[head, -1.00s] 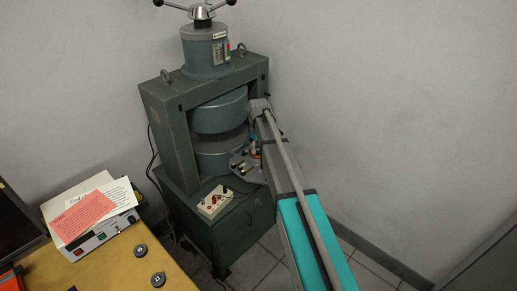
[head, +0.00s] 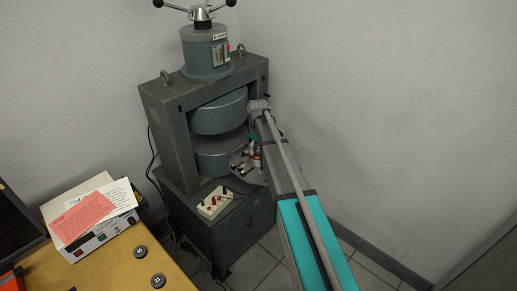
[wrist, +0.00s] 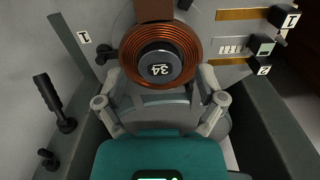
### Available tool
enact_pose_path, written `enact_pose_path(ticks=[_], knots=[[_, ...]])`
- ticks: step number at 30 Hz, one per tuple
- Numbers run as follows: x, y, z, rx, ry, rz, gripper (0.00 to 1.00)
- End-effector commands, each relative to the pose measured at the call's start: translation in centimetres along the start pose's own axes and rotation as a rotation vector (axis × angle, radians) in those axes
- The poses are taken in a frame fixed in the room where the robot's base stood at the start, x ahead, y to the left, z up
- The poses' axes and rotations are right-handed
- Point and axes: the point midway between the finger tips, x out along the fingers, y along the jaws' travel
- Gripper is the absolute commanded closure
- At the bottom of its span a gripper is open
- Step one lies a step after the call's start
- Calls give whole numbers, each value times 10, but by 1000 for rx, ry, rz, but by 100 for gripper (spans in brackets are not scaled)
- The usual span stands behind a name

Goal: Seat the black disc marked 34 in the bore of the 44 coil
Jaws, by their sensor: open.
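In the wrist view a copper-wound coil (wrist: 190,45) stands upright against a grey round face. The black disc marked 34 (wrist: 160,68) is at the coil's centre, inside the bore, its number upside down. How deep it sits I cannot tell. My gripper (wrist: 161,80) is open, its fingers apart to the lower left and lower right of the coil, with nothing between them. No 44 shows on the coil. In the head view my arm reaches to the magnet gap and hides most of the coil and gripper.
The green magnet frame (head: 160,120) surrounds the gap, with pole pieces (head: 220,113) above and below. Two dark discs (head: 140,252) (head: 158,281) lie on the wooden table (head: 110,275).

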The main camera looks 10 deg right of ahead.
Motion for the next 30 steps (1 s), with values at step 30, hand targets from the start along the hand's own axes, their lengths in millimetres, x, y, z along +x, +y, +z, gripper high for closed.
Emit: enact_pose_path(ticks=[30], knots=[[-81,0,0,0,0,0,11]])
